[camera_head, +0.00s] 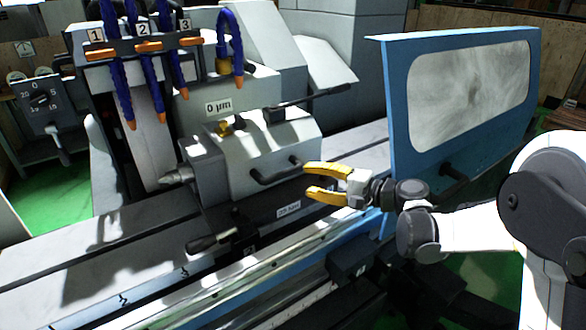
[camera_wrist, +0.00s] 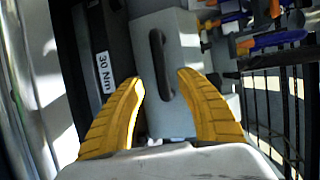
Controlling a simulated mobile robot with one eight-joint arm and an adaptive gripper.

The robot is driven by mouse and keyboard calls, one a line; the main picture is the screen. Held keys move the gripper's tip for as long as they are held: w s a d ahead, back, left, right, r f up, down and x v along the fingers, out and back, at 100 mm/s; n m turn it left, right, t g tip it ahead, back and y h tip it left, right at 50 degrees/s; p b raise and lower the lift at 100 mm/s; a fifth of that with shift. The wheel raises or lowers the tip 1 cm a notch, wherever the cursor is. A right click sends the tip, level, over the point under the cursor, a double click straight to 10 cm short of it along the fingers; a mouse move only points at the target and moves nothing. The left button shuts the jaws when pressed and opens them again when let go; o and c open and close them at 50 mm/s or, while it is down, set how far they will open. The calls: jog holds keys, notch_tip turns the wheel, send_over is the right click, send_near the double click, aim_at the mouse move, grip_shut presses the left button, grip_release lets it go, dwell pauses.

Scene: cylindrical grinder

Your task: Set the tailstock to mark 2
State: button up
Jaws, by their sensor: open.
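The tailstock (camera_head: 235,165) is a grey block with a pointed centre (camera_head: 175,177) facing left, standing on the machine bed. A dark bar handle (camera_head: 275,172) is on its front face; it also shows in the wrist view (camera_wrist: 160,62). My gripper (camera_head: 308,180) has two yellow fingers, spread and empty, just right of the handle in the head view. In the wrist view the fingertips (camera_wrist: 161,82) lie on either side of the handle's lower end; whether they touch it I cannot tell.
A blue-framed guard (camera_head: 395,110) stands to the right. Blue coolant hoses (camera_head: 120,80) hang over the grinding wheel. The bed left of the tailstock is clear.

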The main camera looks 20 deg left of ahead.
aim_at(287, 175)
jog(key=b+x, duration=0.2)
jog(key=x, duration=0.7)
jog(key=shift+s+a+f, duration=0.1)
jog(key=shift+a, duration=0.1)
grip_shut()
